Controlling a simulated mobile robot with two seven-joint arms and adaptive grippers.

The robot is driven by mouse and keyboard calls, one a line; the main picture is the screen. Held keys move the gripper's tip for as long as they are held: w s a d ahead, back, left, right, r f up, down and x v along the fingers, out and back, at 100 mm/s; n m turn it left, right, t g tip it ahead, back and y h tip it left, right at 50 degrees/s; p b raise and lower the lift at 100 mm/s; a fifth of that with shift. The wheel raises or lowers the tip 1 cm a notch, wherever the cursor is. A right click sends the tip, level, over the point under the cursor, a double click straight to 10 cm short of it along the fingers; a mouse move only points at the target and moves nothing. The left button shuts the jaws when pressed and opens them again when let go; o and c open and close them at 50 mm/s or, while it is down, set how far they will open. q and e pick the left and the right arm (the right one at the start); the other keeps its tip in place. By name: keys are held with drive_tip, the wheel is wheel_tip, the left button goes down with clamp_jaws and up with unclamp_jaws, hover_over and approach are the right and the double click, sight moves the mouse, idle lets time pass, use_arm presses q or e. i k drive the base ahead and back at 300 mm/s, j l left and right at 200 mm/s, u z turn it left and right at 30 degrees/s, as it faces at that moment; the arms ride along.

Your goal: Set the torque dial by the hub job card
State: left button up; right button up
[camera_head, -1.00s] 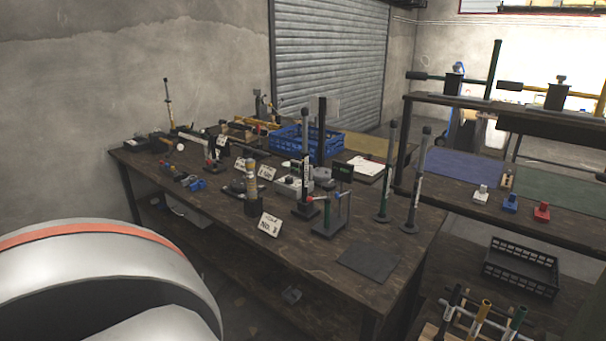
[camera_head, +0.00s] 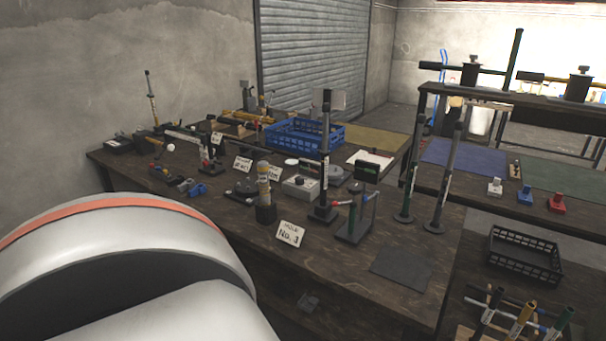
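A small grey-white box (camera_head: 300,187) with a dark knob stands mid-bench; it may carry the torque dial, but its markings are too small to read. A white card (camera_head: 290,233) at the bench's front edge seems to read "HOLD No. 3". Smaller white cards stand farther back, one at the middle left (camera_head: 242,163); their text is not clear. Which card is the hub job card I cannot tell. A white sheet (camera_head: 370,158) lies at the back. Neither of my grippers is in view; a large white and orange arm part of mine fills the lower left.
The dark bench (camera_head: 340,270) is crowded with tall upright tools and presses. A blue crate (camera_head: 304,134) sits at the back. A dark mat (camera_head: 401,267) lies bare at the front right.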

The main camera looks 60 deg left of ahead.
sight(299, 181)
drive_tip(key=k+j+z, duration=0.1)
drive_tip(key=j, duration=0.2)
drive_tip(key=k+j, duration=0.1)
drive_tip(key=j, duration=0.2)
drive_tip(key=k+j+z, duration=0.15)
drive_tip(key=j, duration=0.15)
drive_tip(key=k+j, duration=0.15)
drive_tip(key=j, duration=0.2)
drive_tip(key=k+j, duration=0.15)
drive_tip(key=j, duration=0.25)
drive_tip(key=k+j, duration=0.1)
drive_tip(key=j, duration=0.25)
drive_tip(key=k+j, duration=0.15)
drive_tip(key=j, duration=0.2)
drive_tip(key=k+j, duration=0.15)
drive_tip(key=j, duration=0.2)
